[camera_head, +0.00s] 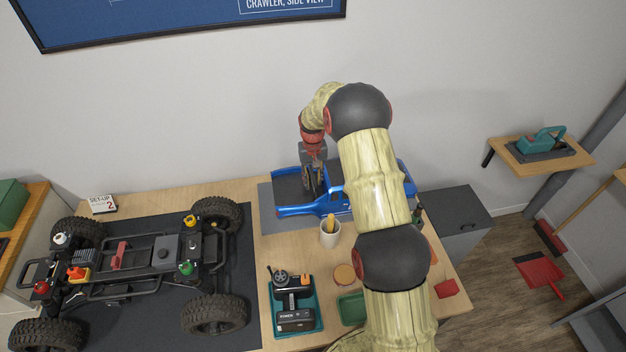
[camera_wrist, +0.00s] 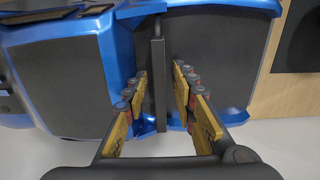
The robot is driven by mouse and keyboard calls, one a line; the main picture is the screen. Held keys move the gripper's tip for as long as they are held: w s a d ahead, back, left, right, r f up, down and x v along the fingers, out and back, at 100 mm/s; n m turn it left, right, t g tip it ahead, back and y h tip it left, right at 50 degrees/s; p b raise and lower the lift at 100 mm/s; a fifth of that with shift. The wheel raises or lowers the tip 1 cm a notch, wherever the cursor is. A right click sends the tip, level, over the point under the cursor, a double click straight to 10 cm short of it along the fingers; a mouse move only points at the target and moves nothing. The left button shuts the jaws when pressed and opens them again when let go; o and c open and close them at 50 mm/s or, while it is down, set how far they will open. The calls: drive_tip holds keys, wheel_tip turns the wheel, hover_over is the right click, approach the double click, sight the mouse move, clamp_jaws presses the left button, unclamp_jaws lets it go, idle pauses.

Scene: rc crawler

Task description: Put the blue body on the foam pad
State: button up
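The blue body (camera_head: 310,209) is a pickup-style shell with dark windows and a dark bed. In the head view it lies over the grey foam pad (camera_head: 267,212) at the back of the bench, and looks level. Gaps show beside the bar. Whether the body touches the pad everywhere cannot be seen.
A wheeled crawler chassis (camera_head: 150,254) stands on a black mat (camera_head: 240,300) at left. In front of the body are a cup (camera_head: 329,236), a teal tray with a transmitter (camera_head: 295,308) and a green tray (camera_head: 351,308). A grey cabinet (camera_head: 458,215) stands at right.

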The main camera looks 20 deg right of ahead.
drive_tip(key=shift+r, duration=0.1)
wheel_tip(320, 180, up, 12)
drive_tip(key=p, duration=0.2)
drive_tip(key=s+a+r+n+t, duration=0.1)
drive_tip(key=s+a+r, duration=0.3)
drive_tip(key=s+r, duration=0.6)
drive_tip(key=s+a+r+t, duration=0.25)
drive_tip(key=s+r, duration=0.45)
drive_tip(key=r, duration=0.5)
drive_tip(key=s+a+t, duration=0.1)
drive_tip(key=s+a, duration=0.1)
drive_tip(key=s, duration=1)
drive_tip(key=s+a+r+n+t, duration=0.1)
drive_tip(key=s+a, duration=0.2)
drive_tip(key=s, duration=0.9)
drive_tip(key=shift+s+r, duration=0.3)
drive_tip(key=shift+s, duration=0.05)
